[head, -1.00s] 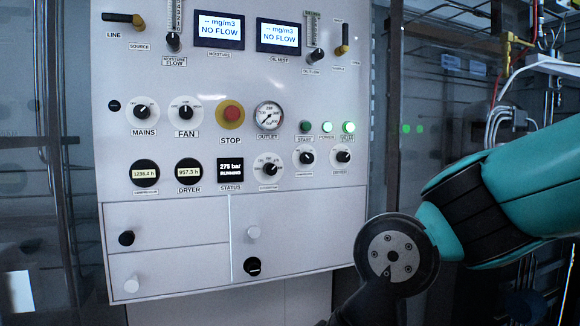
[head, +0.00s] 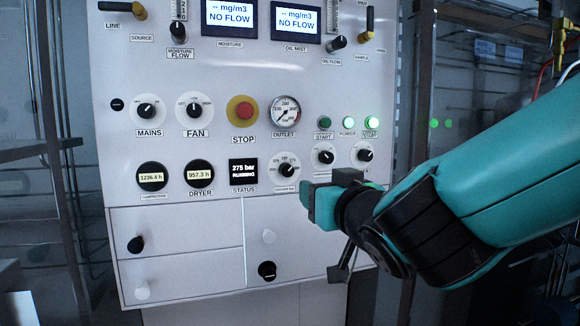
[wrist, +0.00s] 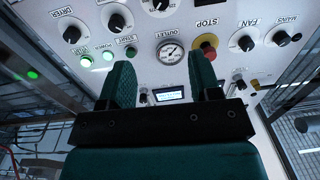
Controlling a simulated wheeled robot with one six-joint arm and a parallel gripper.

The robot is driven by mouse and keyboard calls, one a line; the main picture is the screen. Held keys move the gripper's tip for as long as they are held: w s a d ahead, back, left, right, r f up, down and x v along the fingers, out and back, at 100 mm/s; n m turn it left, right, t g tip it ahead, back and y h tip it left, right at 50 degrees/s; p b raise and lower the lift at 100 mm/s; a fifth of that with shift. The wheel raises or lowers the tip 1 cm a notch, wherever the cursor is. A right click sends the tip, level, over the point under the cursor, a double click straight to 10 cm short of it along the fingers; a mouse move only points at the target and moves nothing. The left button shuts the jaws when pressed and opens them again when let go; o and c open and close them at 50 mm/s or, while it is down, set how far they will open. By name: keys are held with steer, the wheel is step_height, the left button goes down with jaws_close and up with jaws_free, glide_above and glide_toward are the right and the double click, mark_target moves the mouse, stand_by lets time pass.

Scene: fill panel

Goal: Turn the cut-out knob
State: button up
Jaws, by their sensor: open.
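The panel's small dial labels are too blurred to confirm which one reads cut-out. A black knob on a white scaled dial (head: 287,170) sits right of the status display and looks like the likeliest one. Part of its dial also shows at the top edge of the wrist view (wrist: 160,4). My gripper (head: 322,194) is open and empty, right of and below that dial in the head view. In the wrist view its two teal fingers stand apart (wrist: 163,82), with the panel beyond them. No contact with a knob is visible.
Two smaller knobs (head: 325,155) (head: 365,154) sit to the right of the scaled dial. The red stop button (head: 243,111) and outlet gauge (head: 286,113) are above. Drawers with round pulls (head: 268,236) lie below. A glass-and-metal frame (head: 428,110) stands right of the panel.

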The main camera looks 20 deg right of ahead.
steer(key=w+p, duration=0.2)
steer(key=p, duration=1.6)
glide_toward(288, 171)
steer(key=w, duration=0.7)
steer(key=shift+w+a+r, duration=0.1)
steer(key=shift+w+r, duration=0.05)
steer(key=shift+w, duration=0.8)
steer(key=shift+f, duration=0.25)
steer(key=shift+c, duration=0.5)
steer(key=c, duration=0.8)
steer(key=shift+c, duration=0.2)
